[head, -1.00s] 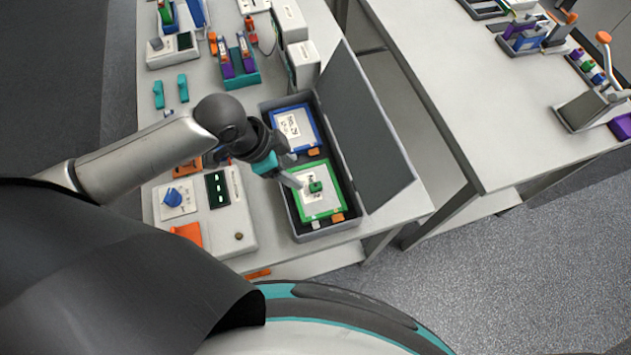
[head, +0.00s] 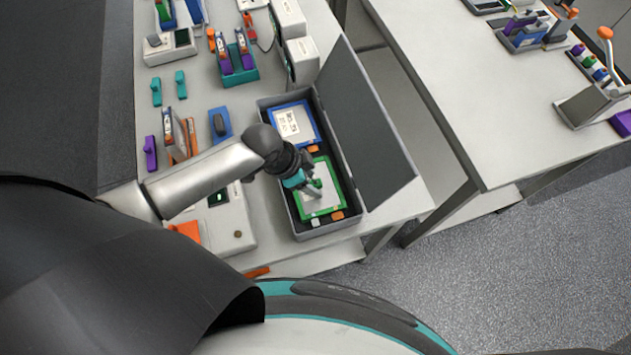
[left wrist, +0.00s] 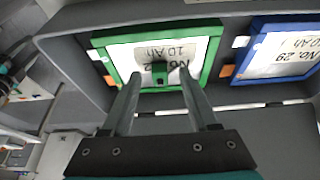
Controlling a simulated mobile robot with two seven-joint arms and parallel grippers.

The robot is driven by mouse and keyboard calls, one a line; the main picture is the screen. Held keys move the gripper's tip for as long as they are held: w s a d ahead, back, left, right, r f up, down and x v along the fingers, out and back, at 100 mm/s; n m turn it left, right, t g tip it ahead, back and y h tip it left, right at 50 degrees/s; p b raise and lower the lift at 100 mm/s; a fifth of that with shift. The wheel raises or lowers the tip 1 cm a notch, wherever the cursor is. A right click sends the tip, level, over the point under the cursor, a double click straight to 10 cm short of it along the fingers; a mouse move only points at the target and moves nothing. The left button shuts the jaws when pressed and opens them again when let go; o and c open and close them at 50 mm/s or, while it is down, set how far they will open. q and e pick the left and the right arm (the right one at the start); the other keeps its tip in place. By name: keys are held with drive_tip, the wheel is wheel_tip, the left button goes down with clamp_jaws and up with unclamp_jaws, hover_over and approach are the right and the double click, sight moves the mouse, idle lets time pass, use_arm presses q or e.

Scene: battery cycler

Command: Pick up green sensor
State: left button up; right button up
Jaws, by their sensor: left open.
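The green sensor (head: 317,183) is a small green block on the white top of a green-framed battery pack (head: 325,213), inside the open grey box (head: 296,228). In the left wrist view the green sensor (left wrist: 160,72) shows between and just beyond my fingertips. My left gripper (head: 311,188) is over the green-framed pack, right at the sensor, and its fingers partly cover the pack. In the left wrist view the left gripper (left wrist: 159,76) is open, with one finger to each side of the sensor. I cannot tell whether the fingers touch it. My right gripper is not in view.
A blue-framed pack (head: 292,122) lies beside the green one in the box. The box's grey lid (head: 355,125) stands open on the right. A device with a dark screen (head: 235,228) is left of the box. A second table (head: 470,100) stands to the right.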

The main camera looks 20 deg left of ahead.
use_arm(q)
clamp_jaws()
idle(0.5)
